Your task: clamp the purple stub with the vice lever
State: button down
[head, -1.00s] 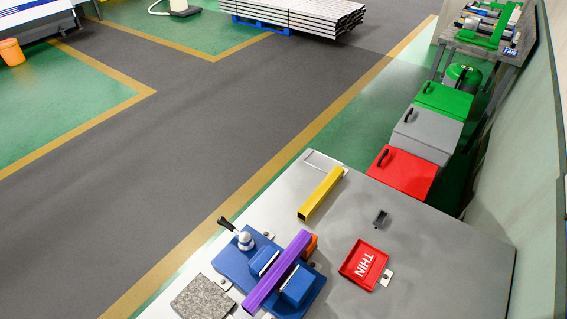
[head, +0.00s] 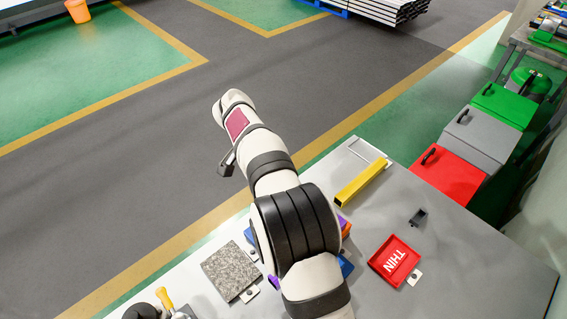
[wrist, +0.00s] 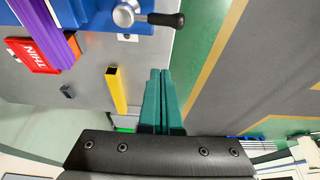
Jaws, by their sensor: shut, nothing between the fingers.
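The blue vice (wrist: 95,14) is at the top of the wrist view, with the purple stub (wrist: 45,32) lying across it. The vice lever (wrist: 160,19) has a silver hub and a black handle pointing right. My gripper (wrist: 160,73) is shut and empty, its teal fingers below the lever in that picture and apart from it. In the head view my arm covers most of the vice. Only bits of blue vice (head: 346,266) and purple stub (head: 273,281) show there, and the lever is hidden.
A yellow tube (head: 362,184), a small dark piece (head: 418,217) and a red THIN tray (head: 395,258) lie on the grey table. A granite plate (head: 231,271) is left of my arm. Red, grey and green bins (head: 450,172) stand beyond the table. A yellow-handled tool (head: 165,299) is at bottom left.

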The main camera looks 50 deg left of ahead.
jog(key=x, duration=0.7)
jog(key=shift+w+d+f, duration=0.1)
jog(key=shift+w+f, duration=0.05)
jog(key=shift+f, duration=0.2)
jog(key=shift+s, duration=1.95)
